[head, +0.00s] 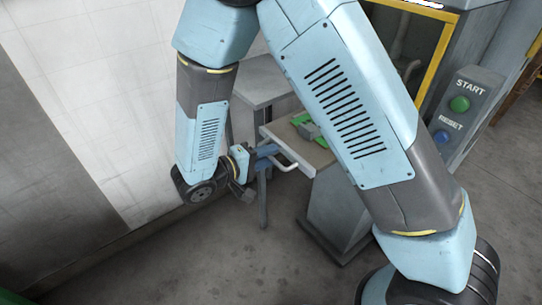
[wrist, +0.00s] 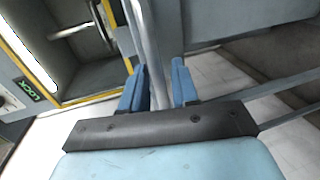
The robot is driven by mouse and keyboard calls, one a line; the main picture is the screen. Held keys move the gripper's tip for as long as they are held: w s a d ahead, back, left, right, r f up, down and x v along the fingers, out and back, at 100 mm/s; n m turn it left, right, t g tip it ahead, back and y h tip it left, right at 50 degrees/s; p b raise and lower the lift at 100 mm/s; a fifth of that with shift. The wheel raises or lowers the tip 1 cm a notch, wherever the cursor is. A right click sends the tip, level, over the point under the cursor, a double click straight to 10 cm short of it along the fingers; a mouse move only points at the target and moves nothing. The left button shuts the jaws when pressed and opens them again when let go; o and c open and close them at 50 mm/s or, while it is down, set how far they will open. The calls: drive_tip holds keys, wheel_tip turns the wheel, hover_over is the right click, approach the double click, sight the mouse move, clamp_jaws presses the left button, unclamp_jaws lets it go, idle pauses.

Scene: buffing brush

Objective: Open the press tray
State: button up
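The press tray (head: 312,153) is a flat tan board with a pale bar handle (head: 290,166) on its front edge. It sticks out from the grey press (head: 340,210) in the head view. A green piece with a grey block (head: 308,128) lies on it. My gripper (head: 272,152) is at the left end of the handle. In the wrist view, my gripper's blue fingers (wrist: 159,88) stand apart, with a pale bar (wrist: 150,50), apparently the handle, running between them. Whether either finger touches it cannot be told. My arm hides part of the tray and press.
A yellow-framed press opening (head: 432,60) is behind my arm. A control box with a green START button (head: 460,103) and a blue RESET button (head: 441,137) stands at the right. The floor in front is clear.

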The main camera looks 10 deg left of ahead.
drive_tip(key=v, duration=1.3)
drive_tip(key=shift+a, duration=0.1)
drive_tip(key=w+d+r+m+g+y, duration=0.1)
drive_tip(key=w+d+r+m+g, duration=0.2)
drive_tip(key=d, duration=0.4)
drive_tip(key=w+d+r+g+y, duration=0.1)
drive_tip(key=w+d+r+g, duration=0.15)
drive_tip(key=d+r, duration=0.35)
drive_tip(key=w+d+r+m+g+y, duration=0.1)
drive_tip(key=d+r+m+g, duration=0.2)
drive_tip(key=d, duration=0.5)
drive_tip(key=s+d+r+m+t+y, duration=0.1)
drive_tip(key=s+d+r+y, duration=0.3)
drive_tip(key=d, duration=0.5)
drive_tip(key=s+d+r+m+t+y, duration=0.1)
drive_tip(key=s+d+r+t+y, duration=0.1)
drive_tip(key=s+d+r+y, duration=0.2)
drive_tip(key=shift+d+r+m, duration=0.3)
drive_tip(key=shift+d+r, duration=1.4)
drive_tip(key=shift+d, duration=1.15)
drive_tip(key=shift+t, duration=0.25)
